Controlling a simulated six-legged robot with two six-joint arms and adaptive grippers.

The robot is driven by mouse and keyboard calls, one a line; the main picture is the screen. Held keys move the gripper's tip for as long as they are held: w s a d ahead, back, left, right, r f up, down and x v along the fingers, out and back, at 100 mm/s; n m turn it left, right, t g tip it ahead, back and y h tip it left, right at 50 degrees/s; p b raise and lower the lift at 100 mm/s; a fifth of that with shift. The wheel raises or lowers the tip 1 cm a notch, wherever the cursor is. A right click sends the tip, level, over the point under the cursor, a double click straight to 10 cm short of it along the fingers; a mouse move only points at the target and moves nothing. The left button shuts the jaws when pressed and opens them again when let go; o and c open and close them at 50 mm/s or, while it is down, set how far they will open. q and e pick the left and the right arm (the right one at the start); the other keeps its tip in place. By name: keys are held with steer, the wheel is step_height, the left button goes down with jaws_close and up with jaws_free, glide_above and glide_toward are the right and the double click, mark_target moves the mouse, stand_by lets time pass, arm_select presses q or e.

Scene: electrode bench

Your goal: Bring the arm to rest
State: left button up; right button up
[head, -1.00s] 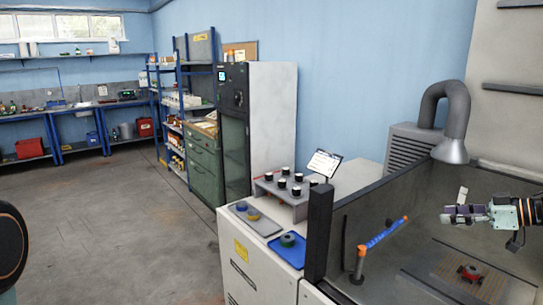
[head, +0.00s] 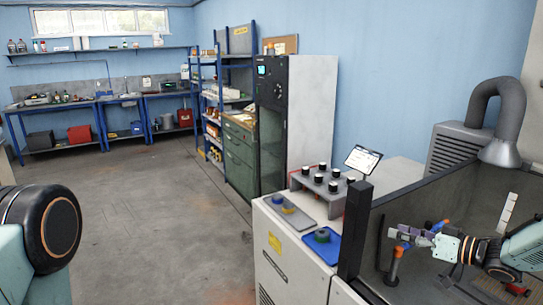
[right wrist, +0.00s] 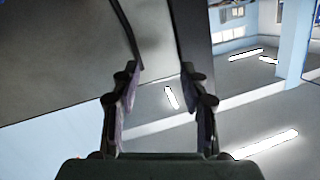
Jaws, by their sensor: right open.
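My right gripper (head: 412,237) is at the right of the head view, above the walled bench (head: 362,235), with its arm coming in from the right edge. In the right wrist view its two fingers (right wrist: 160,110) stand apart with nothing between them. Behind the fingers, that view shows dark panels, the ceiling and lamps. A dark round joint of my left arm shows at the lower left of the head view. My left gripper is not in view.
An upright post with an orange cap (head: 394,262) stands close below the right gripper. A small red part (head: 517,289) lies on the bench floor. A blue tray (head: 322,245) and a rack of black-topped jars (head: 322,185) are left of the wall. The floor at left is clear.

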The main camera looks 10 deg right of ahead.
steer(key=s+a+f+m+h, duration=0.1)
steer(key=s+a+f+m, duration=0.1)
steer(key=a+f, duration=0.55)
steer(key=s+a+f+m+g+h, duration=0.1)
steer(key=s+a+f+g+h, duration=0.1)
steer(key=s+a+f, duration=0.4)
steer(key=s+a+f+m+g+h, duration=0.25)
steer(key=s+a+f, duration=0.25)
steer(key=s, duration=0.4)
steer(key=s+f+n+g+h, duration=0.15)
steer(key=s+g, duration=0.25)
steer(key=s, duration=1.1)
steer(key=s+f+g+h, duration=0.2)
steer(key=s+g, duration=0.3)
steer(key=s, duration=0.9)
arm_select(q)
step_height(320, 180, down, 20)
steer(key=b, duration=1.9)
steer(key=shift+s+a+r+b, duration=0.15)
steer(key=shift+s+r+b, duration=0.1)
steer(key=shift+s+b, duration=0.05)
arm_select(e)
step_height(320, 180, down, 19)
steer(key=shift+w+d+f+t, duration=0.2)
steer(key=shift+w+t, duration=0.15)
steer(key=shift+w, duration=0.05)
